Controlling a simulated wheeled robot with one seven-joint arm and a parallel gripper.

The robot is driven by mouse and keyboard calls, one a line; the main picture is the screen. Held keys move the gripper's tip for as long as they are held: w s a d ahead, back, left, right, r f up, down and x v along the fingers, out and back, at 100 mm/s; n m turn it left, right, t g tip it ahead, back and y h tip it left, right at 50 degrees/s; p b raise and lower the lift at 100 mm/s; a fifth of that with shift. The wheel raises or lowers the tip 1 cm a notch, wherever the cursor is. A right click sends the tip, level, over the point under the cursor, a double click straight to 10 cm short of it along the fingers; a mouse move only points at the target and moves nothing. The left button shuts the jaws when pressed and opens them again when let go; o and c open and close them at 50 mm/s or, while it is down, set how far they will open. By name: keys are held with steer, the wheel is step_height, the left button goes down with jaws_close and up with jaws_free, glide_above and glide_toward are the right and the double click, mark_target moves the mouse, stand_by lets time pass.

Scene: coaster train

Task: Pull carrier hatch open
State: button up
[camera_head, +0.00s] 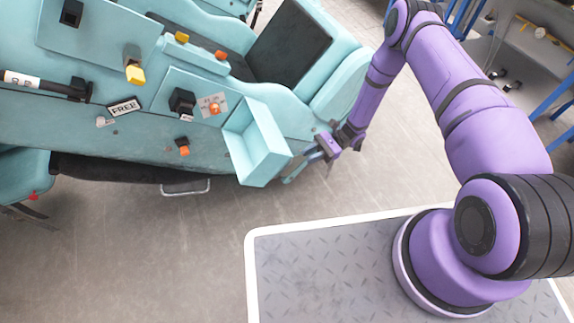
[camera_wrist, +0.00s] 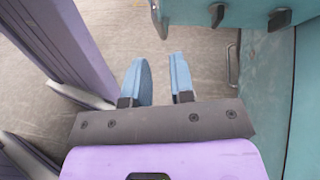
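The carrier hatch (camera_head: 262,150) is a teal, box-like compartment on the side of the teal coaster car (camera_head: 60,125). It stands swung out from the body, with its inside showing. My gripper (camera_head: 296,172) is at the hatch's lower right edge in the head view. In the wrist view, the two blue fingertips of my gripper (camera_wrist: 162,78) are apart, with only floor between them. A teal part with dark brackets (camera_wrist: 235,12), likely the hatch, is ahead to the upper right. I cannot tell whether a finger touches it.
The car's side panel (camera_wrist: 305,110) rises close on the right in the wrist view. A metal step rail (camera_head: 186,188) sits low under the car. Grey floor (camera_head: 130,245) is clear in front. Blue metal frames (camera_head: 548,95) stand at the right.

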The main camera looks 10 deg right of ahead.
mark_target(288, 166)
steer(key=x, duration=0.9)
steer(key=shift+s+a, duration=0.15)
steer(key=shift+a, duration=0.1)
steer(key=shift+c, duration=0.2)
jaws_close()
